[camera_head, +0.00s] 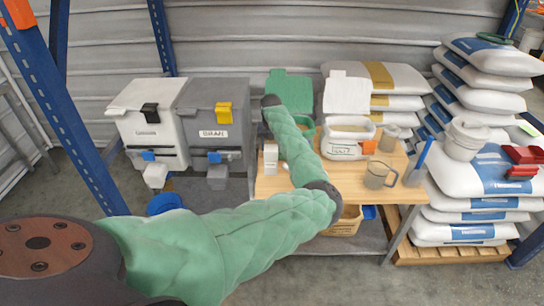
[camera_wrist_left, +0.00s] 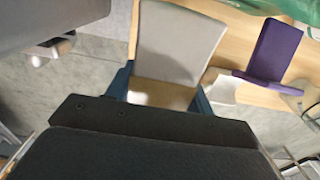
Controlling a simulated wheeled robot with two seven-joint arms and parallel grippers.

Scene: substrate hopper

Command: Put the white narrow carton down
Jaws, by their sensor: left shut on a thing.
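The white narrow carton (camera_head: 270,158) shows in the head view at the left edge of the wooden table, beside my left forearm. In the left wrist view a pale panel, which looks like the carton (camera_wrist_left: 180,42), sits between the dark blue fingers of my left gripper (camera_wrist_left: 160,92). The gripper is shut on it. In the head view my arm covers most of this gripper. I cannot tell whether the carton's base touches the table. My right gripper is in neither view.
The wooden table (camera_head: 350,183) carries an open white tub (camera_head: 342,150), a clear pitcher (camera_head: 378,174) and a green container behind my arm. Two lidded bins, light (camera_head: 150,135) and dark grey (camera_head: 213,122), stand at left. Stacked sacks (camera_head: 480,190) stand at right. A purple item (camera_wrist_left: 273,52) shows in the wrist view.

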